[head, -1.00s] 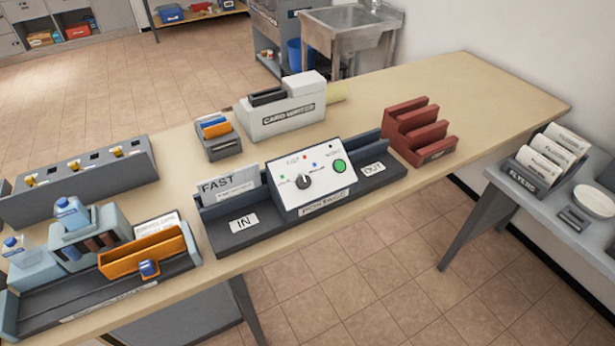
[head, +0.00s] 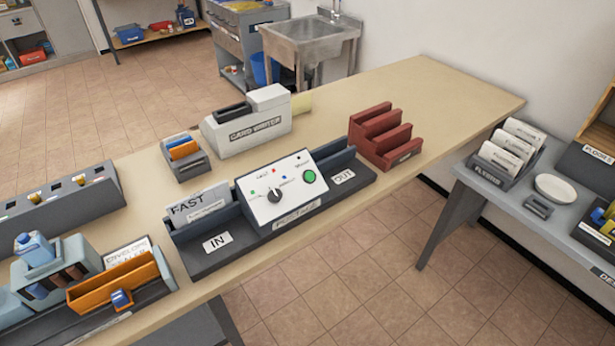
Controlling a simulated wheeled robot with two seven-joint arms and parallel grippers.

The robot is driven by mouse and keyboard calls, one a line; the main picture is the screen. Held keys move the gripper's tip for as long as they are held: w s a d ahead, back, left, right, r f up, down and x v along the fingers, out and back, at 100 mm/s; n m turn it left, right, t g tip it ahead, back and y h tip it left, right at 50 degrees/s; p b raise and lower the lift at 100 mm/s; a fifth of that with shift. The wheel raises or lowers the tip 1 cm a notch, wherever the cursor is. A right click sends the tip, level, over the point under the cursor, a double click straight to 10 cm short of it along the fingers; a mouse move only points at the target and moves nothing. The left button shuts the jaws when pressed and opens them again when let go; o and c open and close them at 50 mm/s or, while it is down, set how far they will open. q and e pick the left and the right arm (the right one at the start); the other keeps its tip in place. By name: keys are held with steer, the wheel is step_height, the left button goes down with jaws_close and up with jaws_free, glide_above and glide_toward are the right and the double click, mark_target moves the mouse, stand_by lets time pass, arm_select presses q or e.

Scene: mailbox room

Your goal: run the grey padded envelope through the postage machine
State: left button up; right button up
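The postage machine (head: 287,187) stands at the front edge of the long table. It has a white front panel with a dark dial and a round green button. Its IN tray (head: 216,243) is on the left and its OUT tray (head: 343,177) on the right; both look empty. A card marked FAST (head: 198,203) stands behind the IN tray. I see no grey padded envelope in the head view. Neither of my grippers is in view.
On the table (head: 440,92) are an envelope sealer (head: 112,283) at left, a card writer (head: 247,121) behind, and a red slotted rack (head: 385,137) at right. A grey side table (head: 510,200) holds a flyers rack (head: 507,153) and a white dish (head: 556,188). The table's far right is clear.

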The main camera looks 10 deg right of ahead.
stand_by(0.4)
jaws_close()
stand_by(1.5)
